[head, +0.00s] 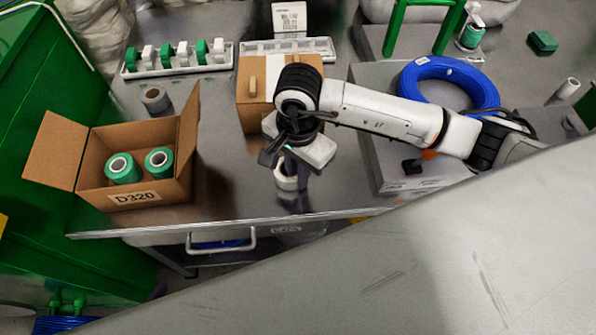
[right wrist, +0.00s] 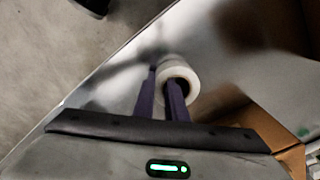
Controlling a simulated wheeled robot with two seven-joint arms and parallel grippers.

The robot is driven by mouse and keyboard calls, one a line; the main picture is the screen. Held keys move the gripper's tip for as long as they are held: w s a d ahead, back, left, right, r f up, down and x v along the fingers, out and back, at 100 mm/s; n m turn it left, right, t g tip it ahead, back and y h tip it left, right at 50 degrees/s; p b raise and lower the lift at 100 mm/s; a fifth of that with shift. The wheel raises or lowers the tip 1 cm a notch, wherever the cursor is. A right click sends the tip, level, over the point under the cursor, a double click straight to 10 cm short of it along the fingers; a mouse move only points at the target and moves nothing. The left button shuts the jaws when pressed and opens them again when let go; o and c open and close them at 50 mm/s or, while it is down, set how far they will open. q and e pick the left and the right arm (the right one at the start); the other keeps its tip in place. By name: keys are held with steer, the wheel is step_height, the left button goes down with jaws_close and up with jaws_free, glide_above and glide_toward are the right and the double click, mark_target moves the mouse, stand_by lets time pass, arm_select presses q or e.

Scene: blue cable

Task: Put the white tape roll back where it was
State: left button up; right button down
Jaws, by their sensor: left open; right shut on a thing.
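The white tape roll (head: 285,180) is near the front edge of the metal table (head: 240,205), below my right gripper (head: 293,168). In the right wrist view the white tape roll (right wrist: 181,72) shows its dark open core. My right gripper (right wrist: 163,82) is shut on its wall, with one purple finger at the core and the other outside. I cannot tell whether the roll touches the table. My left gripper is not in view.
An open cardboard box (head: 148,197) marked D320 holds two green rolls at the left. A closed cardboard box (head: 252,95) stands just behind my gripper. A blue cable coil (head: 410,82) lies on a grey case at the right.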

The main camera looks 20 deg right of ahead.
steer(key=c, duration=2.2)
jaws_free()
steer(key=shift+f, duration=0.15)
steer(key=o, duration=0.4)
steer(key=shift+r, duration=0.4)
step_height(320, 180, up, 12)
steer(key=shift+f, duration=0.15)
